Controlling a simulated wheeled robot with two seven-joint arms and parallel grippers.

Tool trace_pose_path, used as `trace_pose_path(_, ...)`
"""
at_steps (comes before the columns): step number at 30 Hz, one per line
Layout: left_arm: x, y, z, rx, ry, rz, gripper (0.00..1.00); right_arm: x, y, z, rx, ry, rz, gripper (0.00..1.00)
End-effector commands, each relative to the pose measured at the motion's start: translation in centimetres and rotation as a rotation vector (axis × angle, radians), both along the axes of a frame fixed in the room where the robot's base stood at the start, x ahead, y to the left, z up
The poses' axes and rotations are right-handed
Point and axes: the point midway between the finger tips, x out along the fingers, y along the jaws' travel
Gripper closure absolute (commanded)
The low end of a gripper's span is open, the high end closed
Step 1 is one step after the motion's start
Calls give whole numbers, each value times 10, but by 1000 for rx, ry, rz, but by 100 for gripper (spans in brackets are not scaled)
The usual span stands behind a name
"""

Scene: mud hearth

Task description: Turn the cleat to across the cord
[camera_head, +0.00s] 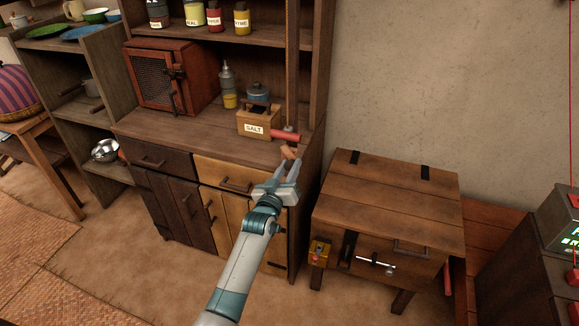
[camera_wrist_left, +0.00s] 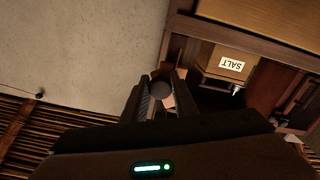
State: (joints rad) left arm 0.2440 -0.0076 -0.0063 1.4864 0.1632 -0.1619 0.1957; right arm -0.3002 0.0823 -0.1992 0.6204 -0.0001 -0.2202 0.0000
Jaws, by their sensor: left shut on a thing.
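My left gripper (camera_head: 290,163) reaches to the front right corner of the dresser. It is shut on a small brown wooden piece (camera_head: 290,152), held just off the dresser edge. In the left wrist view the gripper (camera_wrist_left: 160,95) has a dark round end (camera_wrist_left: 160,88) and a tan part (camera_wrist_left: 169,101) between its fingers. I cannot tell for certain whether this piece is the cleat. A red cylinder (camera_head: 286,136) with a grey knob lies just beyond it. No cord shows clearly at the gripper. My right gripper is not in view.
The salt box (camera_head: 255,124) stands close to the gripper on the dresser top (camera_head: 190,127); it also shows in the left wrist view (camera_wrist_left: 229,66). A wooden chest (camera_head: 385,195) stands to the right. A thin red line (camera_head: 572,80) hangs at the far right. Bare wall lies behind.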

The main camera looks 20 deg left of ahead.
Motion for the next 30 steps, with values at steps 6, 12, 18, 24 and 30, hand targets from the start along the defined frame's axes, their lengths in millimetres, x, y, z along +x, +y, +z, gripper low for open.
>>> trace_pose_path(6,0,-1,1,-206,8,0,96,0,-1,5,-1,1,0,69)
trace_pose_path(12,0,-1,1,-397,14,1,96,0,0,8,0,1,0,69)
trace_pose_path(18,0,-2,1,-588,20,0,96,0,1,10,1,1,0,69)
trace_pose_path(24,0,-1,2,-764,26,1,96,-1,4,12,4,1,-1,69)
trace_pose_path(30,0,-2,2,-897,32,1,96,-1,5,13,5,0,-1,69)
